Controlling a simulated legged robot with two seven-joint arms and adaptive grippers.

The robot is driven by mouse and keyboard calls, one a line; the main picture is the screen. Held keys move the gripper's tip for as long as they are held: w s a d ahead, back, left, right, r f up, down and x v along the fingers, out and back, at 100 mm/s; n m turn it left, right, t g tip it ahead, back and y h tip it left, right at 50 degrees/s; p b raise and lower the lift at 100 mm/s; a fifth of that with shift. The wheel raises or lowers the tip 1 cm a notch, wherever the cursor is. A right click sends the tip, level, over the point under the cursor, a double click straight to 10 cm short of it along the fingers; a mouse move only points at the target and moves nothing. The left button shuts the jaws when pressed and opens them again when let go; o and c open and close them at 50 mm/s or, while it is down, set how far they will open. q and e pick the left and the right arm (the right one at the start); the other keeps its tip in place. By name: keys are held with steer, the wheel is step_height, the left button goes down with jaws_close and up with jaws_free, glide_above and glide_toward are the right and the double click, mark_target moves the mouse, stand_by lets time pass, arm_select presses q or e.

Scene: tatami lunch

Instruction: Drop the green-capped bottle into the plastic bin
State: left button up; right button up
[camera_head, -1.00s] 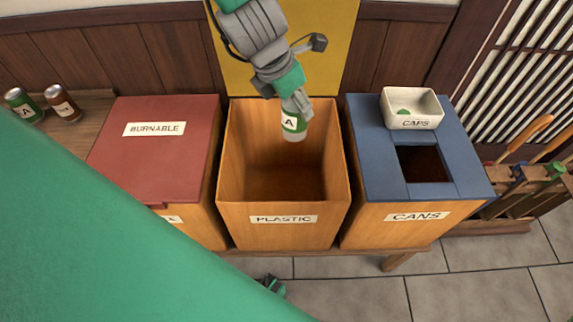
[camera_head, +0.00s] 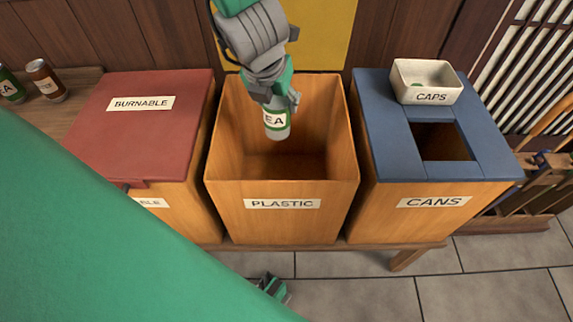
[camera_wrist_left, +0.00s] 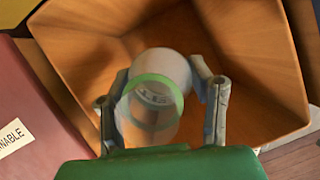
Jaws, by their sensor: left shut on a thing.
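A clear bottle (camera_head: 277,123) with a white and green label is held upright by my left gripper (camera_head: 282,98), over the opening of the plastic bin. The wrist view shows the bottle (camera_wrist_left: 150,112) between the two fingers of my left gripper (camera_wrist_left: 162,95), with the bin's inside beyond it. The bottle's cap is not visible in either view. The plastic bin (camera_head: 282,212) is an open wooden box labelled PLASTIC. Its inside (camera_wrist_left: 85,45) looks empty where it shows. I cannot tell how far the bottle's base is below the rim.
A red-lidded BURNABLE bin (camera_head: 145,140) stands to the left and a blue-topped CANS bin (camera_head: 385,130) to the right. A white CAPS tray (camera_head: 432,97) holding something green sits on the blue top. A can (camera_head: 46,80) and a green can (camera_head: 10,84) stand far left.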

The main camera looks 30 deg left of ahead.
arm_select(q)
steer(key=shift+f, duration=0.35)
steer(key=shift+a, duration=0.4)
steer(key=o, duration=1.1)
arm_select(e)
steer(key=shift+a+f, duration=0.15)
steer(key=shift+a, duration=0.1)
arm_select(q)
steer(key=shift+d+r, duration=0.1)
steer(key=shift+d, duration=0.15)
arm_select(e)
steer(key=shift+d, duration=0.15)
